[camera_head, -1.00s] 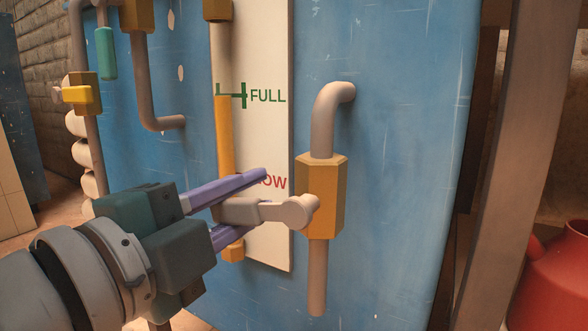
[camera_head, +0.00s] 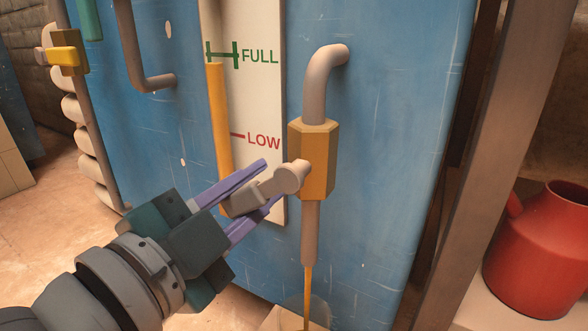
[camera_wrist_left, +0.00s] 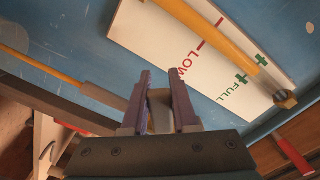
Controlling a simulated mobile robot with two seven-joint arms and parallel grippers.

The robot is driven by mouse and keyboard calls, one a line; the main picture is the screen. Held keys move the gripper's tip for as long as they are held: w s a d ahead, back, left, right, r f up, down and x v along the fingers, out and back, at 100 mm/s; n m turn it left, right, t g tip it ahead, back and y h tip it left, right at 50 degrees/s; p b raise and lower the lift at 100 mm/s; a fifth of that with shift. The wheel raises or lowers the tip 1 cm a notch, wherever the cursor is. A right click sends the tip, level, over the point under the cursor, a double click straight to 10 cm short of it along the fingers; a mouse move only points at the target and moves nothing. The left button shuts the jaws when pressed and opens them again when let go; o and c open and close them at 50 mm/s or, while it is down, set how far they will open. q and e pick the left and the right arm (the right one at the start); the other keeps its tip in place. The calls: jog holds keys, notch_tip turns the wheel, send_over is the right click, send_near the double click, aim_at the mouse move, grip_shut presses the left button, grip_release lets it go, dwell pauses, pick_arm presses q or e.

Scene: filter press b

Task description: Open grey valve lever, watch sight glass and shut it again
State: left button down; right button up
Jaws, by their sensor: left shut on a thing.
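The grey valve lever (camera_head: 265,192) sits on a yellow valve body (camera_head: 318,160) and slants down to the left. My left gripper (camera_head: 252,190) is shut on the lever, with a purple finger on either side; the lever also shows between the fingers in the left wrist view (camera_wrist_left: 160,110). A thin amber stream (camera_head: 308,285) runs from the spout (camera_head: 310,230) below the valve. The sight glass (camera_head: 218,120) holds an amber column whose top stands a little below the green FULL mark (camera_head: 235,55) and well above the red LOW mark (camera_head: 238,135). My right gripper is out of view.
A clear vessel (camera_head: 318,305) stands partly visible under the spout. A red can (camera_head: 545,255) is at the right beyond a grey post (camera_head: 490,180). Another yellow-handled valve (camera_head: 66,54) is at the upper left. The blue panel (camera_head: 400,120) backs the pipes.

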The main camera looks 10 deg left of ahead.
aim_at(231, 208)
pick_arm(q)
jog(key=c, duration=0.7)
grip_release()
jog(key=shift+s+a, duration=0.1)
jog(key=shift+s, duration=0.15)
jog(key=p+v, duration=0.4)
jog(key=v, duration=0.4)
jog(key=shift+s+a+r, duration=0.1)
jog(key=shift+s, duration=0.2)
jog(key=shift+s+a, duration=0.15)
jog(key=shift+s, duration=0.25)
